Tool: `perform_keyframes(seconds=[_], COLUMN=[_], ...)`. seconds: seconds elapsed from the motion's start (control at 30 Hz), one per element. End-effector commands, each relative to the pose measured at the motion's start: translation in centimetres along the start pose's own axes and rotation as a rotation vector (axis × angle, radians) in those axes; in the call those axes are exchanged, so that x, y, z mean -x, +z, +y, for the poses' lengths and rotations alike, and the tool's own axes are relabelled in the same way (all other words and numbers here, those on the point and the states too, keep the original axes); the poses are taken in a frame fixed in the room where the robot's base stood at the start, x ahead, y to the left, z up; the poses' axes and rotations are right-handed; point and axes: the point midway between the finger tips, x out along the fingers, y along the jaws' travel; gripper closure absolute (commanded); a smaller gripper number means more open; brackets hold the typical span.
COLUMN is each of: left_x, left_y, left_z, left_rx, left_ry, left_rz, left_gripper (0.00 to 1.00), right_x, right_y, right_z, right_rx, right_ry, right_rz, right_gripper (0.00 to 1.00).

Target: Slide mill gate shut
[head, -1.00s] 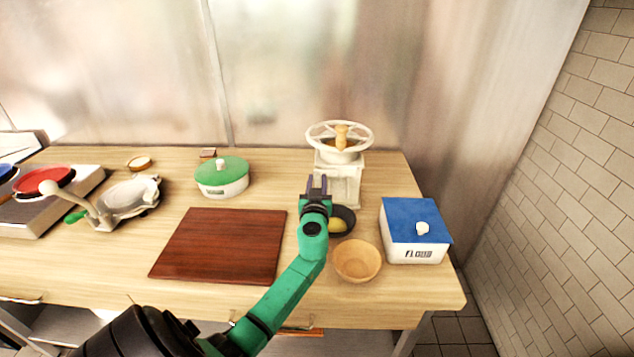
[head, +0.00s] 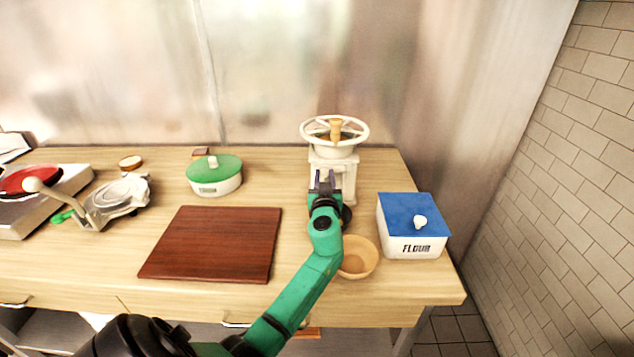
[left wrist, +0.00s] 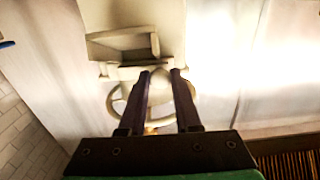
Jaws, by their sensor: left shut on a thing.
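The mill (head: 346,172) is a white body with a spoked wheel (head: 336,130) and a wooden knob on top, at the back right of the table. My left gripper (head: 324,182) is at its front face, low down. In the left wrist view the mill's body (left wrist: 155,15) has a square opening (left wrist: 125,42). My left gripper's dark fingers (left wrist: 158,92) are closed around a pale part, seemingly the gate's knob (left wrist: 159,88), beside that opening. The gate plate is hard to make out, so how far it covers the opening is unclear. My right gripper is out of view.
A wooden bowl (head: 358,262) stands close right of the arm. A blue-lidded flour box (head: 412,212) is further right. A brown board (head: 212,245) and a green-lidded pot (head: 214,173) are left.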

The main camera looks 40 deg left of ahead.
Motion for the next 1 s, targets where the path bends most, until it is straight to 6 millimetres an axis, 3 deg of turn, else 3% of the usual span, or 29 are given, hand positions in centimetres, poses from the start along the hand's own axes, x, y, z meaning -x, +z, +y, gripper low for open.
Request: perform_keyframes(seconds=[0.17,0.2,0.23,0.27,0.67,0.77,1.0], left_x=[0.1,0.1,0.1,0.1,0.8,2.2,7.8], left_y=[0.0,0.0,0.0,0.0,0.1,0.2,0.6], left_z=[0.4,0.4,0.4,0.4,0.3,0.4,0.4], left_rx=[0.000,0.000,0.000,0.000,0.000,0.001,0.003], left_ry=[0.012,0.012,0.012,0.012,0.009,0.011,0.011], left_rz=[-0.001,-0.001,-0.001,-0.001,-0.001,-0.001,-0.002], left_gripper=[1.00,0.53,0.41,0.39,0.39,0.39,0.39], right_x=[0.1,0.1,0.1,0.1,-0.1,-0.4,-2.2], right_y=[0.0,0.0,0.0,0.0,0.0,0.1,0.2], right_z=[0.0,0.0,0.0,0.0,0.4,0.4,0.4], right_rx=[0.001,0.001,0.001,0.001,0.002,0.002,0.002], right_ry=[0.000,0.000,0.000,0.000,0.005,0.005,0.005], right_rz=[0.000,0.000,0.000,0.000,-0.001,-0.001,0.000], right_gripper=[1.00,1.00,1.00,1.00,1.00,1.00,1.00])
